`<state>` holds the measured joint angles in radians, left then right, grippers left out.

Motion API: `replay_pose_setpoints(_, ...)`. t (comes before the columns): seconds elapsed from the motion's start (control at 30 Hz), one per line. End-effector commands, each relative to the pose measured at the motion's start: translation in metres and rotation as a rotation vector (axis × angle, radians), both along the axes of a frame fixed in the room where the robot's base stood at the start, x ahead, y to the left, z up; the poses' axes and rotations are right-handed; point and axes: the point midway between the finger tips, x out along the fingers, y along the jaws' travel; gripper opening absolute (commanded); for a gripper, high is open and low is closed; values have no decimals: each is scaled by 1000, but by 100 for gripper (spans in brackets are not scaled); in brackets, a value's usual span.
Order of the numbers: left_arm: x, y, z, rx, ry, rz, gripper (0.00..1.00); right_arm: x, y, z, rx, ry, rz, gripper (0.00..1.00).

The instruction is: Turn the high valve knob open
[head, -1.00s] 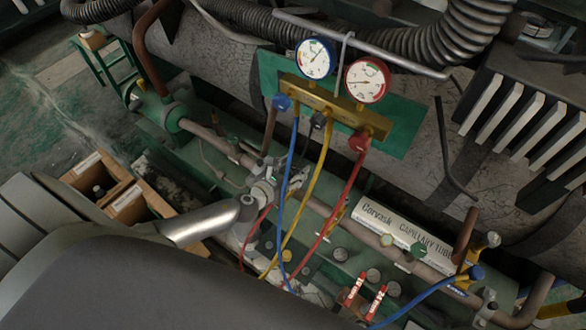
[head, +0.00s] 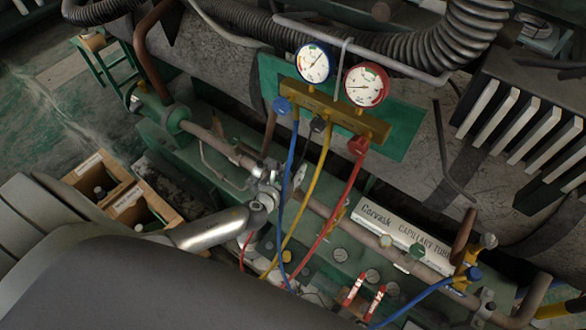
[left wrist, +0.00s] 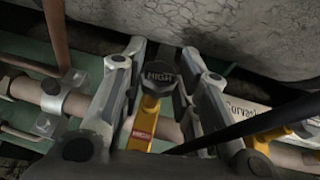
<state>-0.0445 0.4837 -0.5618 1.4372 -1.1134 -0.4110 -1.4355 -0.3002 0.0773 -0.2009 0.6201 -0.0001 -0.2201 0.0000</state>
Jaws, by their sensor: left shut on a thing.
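The dark many-sided knob marked HIGH (left wrist: 160,74) sits on top of a yellow valve (left wrist: 146,115) in the left wrist view. My left gripper (left wrist: 163,60) has one finger on each side of this knob and is shut on it. My right gripper is not in view.
A brass manifold (head: 340,116) with two gauges hangs behind. Blue (head: 289,165), yellow (head: 316,185) and red hoses (head: 342,205) drop from it close to the gripper. A white capillary tube box (head: 405,236) lies right. Wooden boxes (head: 98,172) stand left.

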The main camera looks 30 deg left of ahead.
Motion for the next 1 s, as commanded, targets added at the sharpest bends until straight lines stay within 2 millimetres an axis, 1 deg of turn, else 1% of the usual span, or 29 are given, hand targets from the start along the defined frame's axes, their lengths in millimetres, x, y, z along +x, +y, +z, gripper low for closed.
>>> replay_pose_setpoints(0.03, 0, -3, 2, -5, 2, 36, 5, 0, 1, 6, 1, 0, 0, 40)
replay_pose_setpoints(0.2, 0, -5, 2, -5, 2, 181, 5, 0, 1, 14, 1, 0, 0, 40)
replay_pose_setpoints(0.43, 1, -8, 0, -5, 2, 400, 5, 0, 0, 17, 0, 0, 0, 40)
replay_pose_setpoints(0.67, 3, -10, -1, -3, 2, 616, 5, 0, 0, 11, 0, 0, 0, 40)
replay_pose_setpoints(1.0, 6, -12, -2, -2, 0, 894, 5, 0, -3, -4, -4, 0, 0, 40)
